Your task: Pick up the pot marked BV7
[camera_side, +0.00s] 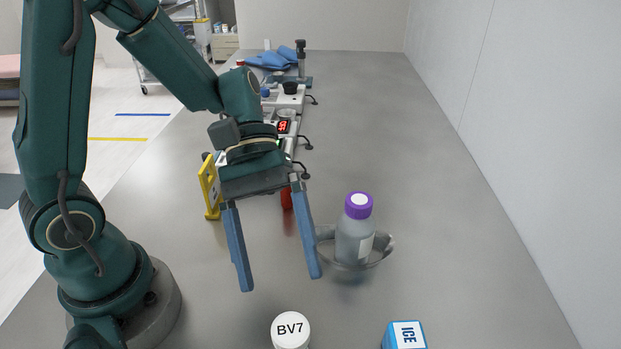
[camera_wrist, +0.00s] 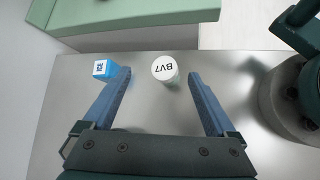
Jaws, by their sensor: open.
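The pot marked BV7 (camera_side: 290,330) has a white lid with black letters and stands on the grey metal table at the front edge of the side view, its lower part cut off. My gripper (camera_side: 280,284) is open and empty, above the table and behind the pot in the side view. In the wrist view my gripper (camera_wrist: 152,78) shows both blue fingers spread apart, with nothing held between them.
A blue ICE box (camera_side: 404,335) stands right of the pot; it also shows in the wrist view (camera_wrist: 104,69). A purple-capped bottle (camera_side: 355,235) stands in a grey ring-like holder (camera_side: 384,245). A yellow frame (camera_side: 210,187) and several devices stand farther back. The table's right side is clear.

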